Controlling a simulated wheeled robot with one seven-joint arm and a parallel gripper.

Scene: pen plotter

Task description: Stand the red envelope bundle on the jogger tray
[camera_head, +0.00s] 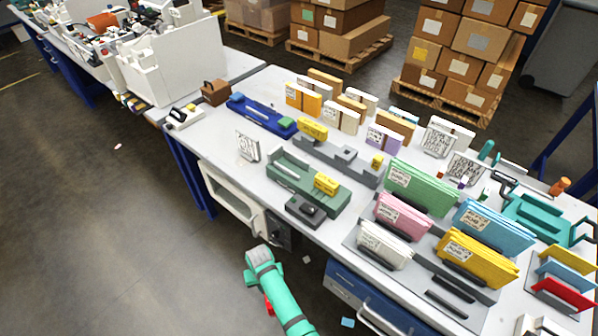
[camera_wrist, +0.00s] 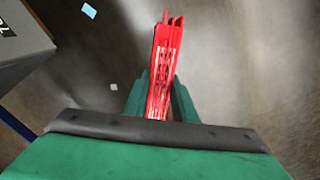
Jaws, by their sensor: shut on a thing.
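My gripper (camera_wrist: 162,100) is shut on the red envelope bundle (camera_wrist: 165,62), which stands lengthwise between the two green fingers in the wrist view. In the head view my green arm reaches up from the bottom edge, in front of the table and over the floor. Only a small red part of the bundle (camera_head: 268,305) shows there beside the arm; the fingers are hidden. The grey tray (camera_head: 448,294) lies at the table's front right. It holds upright green, pink, blue, white and yellow bundles, with empty dark slots at its front right. The held bundle is apart from it.
A rack with red, yellow and blue sheets (camera_head: 563,293) stands at the far right. Green and grey devices with yellow blocks (camera_head: 326,184) lie left of the tray. A blue drawer unit (camera_head: 345,283) is under the table. The floor at left is mostly clear.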

